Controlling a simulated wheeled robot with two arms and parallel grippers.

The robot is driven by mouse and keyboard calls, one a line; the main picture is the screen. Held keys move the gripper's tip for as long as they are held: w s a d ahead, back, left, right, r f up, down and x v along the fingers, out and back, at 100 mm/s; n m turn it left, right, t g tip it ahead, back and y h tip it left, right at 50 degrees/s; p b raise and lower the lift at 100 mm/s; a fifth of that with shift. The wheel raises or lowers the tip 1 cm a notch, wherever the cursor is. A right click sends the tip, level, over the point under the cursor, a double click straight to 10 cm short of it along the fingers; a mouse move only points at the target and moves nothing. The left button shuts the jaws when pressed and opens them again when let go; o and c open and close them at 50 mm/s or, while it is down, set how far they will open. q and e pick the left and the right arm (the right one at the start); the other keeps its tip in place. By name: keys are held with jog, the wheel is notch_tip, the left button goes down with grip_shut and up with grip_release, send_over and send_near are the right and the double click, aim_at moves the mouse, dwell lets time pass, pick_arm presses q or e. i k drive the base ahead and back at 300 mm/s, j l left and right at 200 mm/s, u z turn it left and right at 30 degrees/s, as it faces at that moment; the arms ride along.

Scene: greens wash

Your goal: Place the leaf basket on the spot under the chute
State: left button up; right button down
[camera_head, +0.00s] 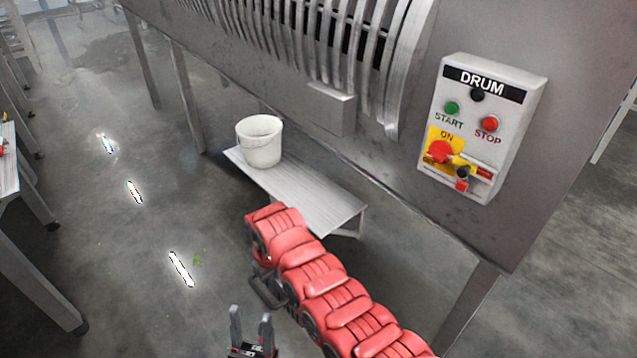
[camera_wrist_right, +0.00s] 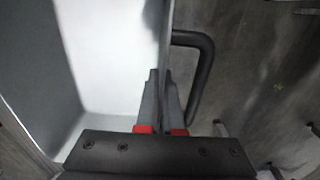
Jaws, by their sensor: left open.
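The leaf basket (camera_wrist_right: 108,45) fills the left of the right wrist view, with a pale inside and a black loop handle (camera_wrist_right: 207,70) on its side. My right gripper (camera_wrist_right: 162,78) has its fingers close together on the basket's wall beside the handle. In the head view my red-sleeved right arm hides that gripper and most of the basket; a dark loop (camera_head: 266,291), probably its handle, shows beside the arm. My left gripper (camera_head: 251,316) is open and empty, low in the head view. The grey chute (camera_head: 333,108) hangs above a low grey stand (camera_head: 318,197).
A white bucket (camera_head: 262,144) stands on the far left end of the stand; the stand's near right end looks bare. The DRUM control box (camera_head: 484,125) is on the machine at right. A table edge (camera_head: 8,165) is at far left. Open floor lies between.

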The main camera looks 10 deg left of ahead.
aim_at(313, 196)
jog(key=i+j, duration=0.15)
jog(key=i, duration=0.6)
jog(key=i+j, duration=0.15)
jog(key=i, duration=0.65)
